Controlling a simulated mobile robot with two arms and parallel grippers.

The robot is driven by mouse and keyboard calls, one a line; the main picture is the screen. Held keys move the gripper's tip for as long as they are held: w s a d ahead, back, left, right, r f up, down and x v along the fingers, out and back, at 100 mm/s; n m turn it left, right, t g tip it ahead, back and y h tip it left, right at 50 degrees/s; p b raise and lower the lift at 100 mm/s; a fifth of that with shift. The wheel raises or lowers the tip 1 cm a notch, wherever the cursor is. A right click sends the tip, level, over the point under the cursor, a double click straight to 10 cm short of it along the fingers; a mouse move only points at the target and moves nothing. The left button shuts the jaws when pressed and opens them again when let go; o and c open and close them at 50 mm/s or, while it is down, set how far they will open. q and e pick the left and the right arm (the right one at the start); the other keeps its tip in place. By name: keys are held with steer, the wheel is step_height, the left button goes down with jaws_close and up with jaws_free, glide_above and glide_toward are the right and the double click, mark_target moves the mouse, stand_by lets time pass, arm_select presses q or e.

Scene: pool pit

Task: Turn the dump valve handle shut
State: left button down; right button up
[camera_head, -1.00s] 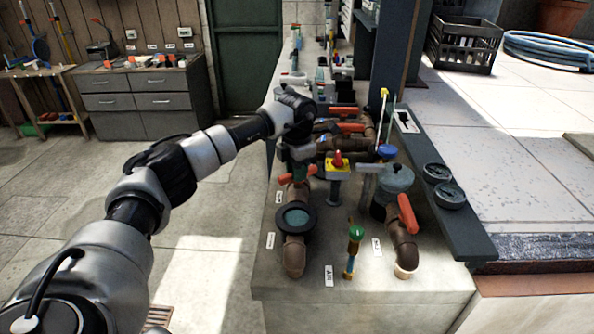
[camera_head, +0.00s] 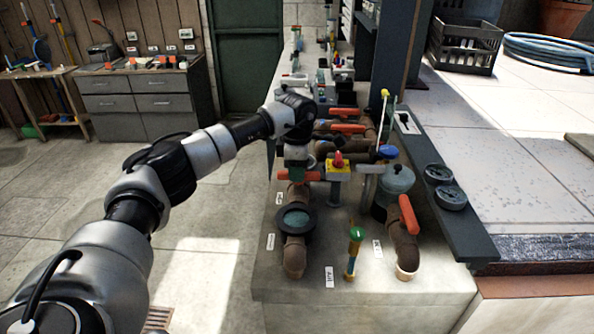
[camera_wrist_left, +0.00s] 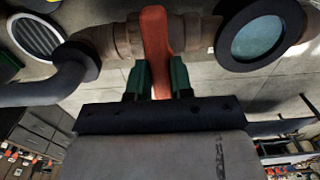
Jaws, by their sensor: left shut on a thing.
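My left gripper (camera_head: 297,172) points down over the brown pipe at the near left of the bench. It is shut on a red-orange valve handle (camera_head: 313,176), which I take to be the dump valve handle. In the left wrist view, the handle (camera_wrist_left: 155,35) stands between the two green fingers (camera_wrist_left: 158,82), crosswise to its pipe (camera_wrist_left: 117,40). The gripper body hides the middle of the handle in the head view. A round sight glass (camera_head: 294,221) sits on the same pipe, nearer me. My right gripper is not in view.
A red knob on a yellow plate (camera_head: 340,168) stands close right of the gripper. Another red handle (camera_head: 408,215) is on the right pipe. A green-topped valve (camera_head: 355,236) stands in front. A dark shelf with gauges (camera_head: 444,190) borders the right.

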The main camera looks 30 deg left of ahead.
arm_select(q)
steer(key=shift+r, duration=0.1)
steer(key=c, duration=1)
jaws_free()
step_height(320, 180, up, 11)
steer(key=b, duration=0.1)
steer(key=shift+b, duration=0.4)
steer(key=shift+f, duration=0.25)
